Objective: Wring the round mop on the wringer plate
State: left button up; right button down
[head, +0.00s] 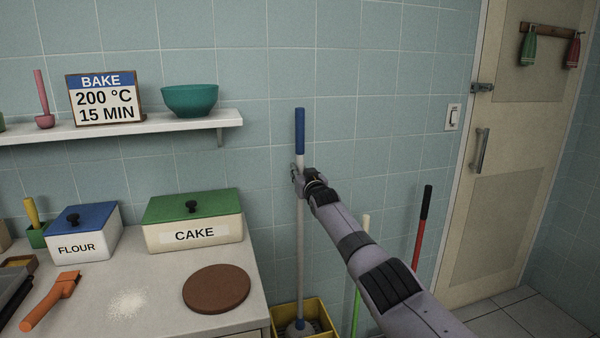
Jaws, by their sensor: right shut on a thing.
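The mop (300,240) stands almost upright, with a blue grip at its top and a pale grey shaft. Its lower end has a blue-grey hub (299,326) over a yellow bucket (317,308) at the bottom edge. The mop head is cut off by the frame. A dark grid shows inside the bucket and may be the wringer plate. My right gripper (299,180) is shut on the mop's shaft just below the blue grip. My left gripper is not in view.
The counter (210,263) at left holds a flour box (85,235), a cake box (194,222) and a brown round board (216,288). A green-handled pole (357,290) and a red pole (420,230) stand right of the mop. A door (500,160) is at right.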

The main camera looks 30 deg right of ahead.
aim_at(302, 123)
jog(key=shift+f, duration=0.7)
jog(key=shift+r+g+p, duration=0.3)
jog(key=shift+r+p, duration=0.6)
jog(key=shift+r, duration=0.2)
jog(key=shift+w+d+r+p, duration=0.1)
jog(key=shift+d+r+p, duration=0.05)
jog(key=shift+r+p, duration=1.8)
jog(key=shift+r, duration=0.9)
jog(key=shift+r+p, duration=1.4)
jog(key=shift+r, duration=0.6)
jog(key=shift+r+p, duration=1.8)
jog(key=shift+r, duration=0.8)
jog(key=shift+f, duration=0.1)
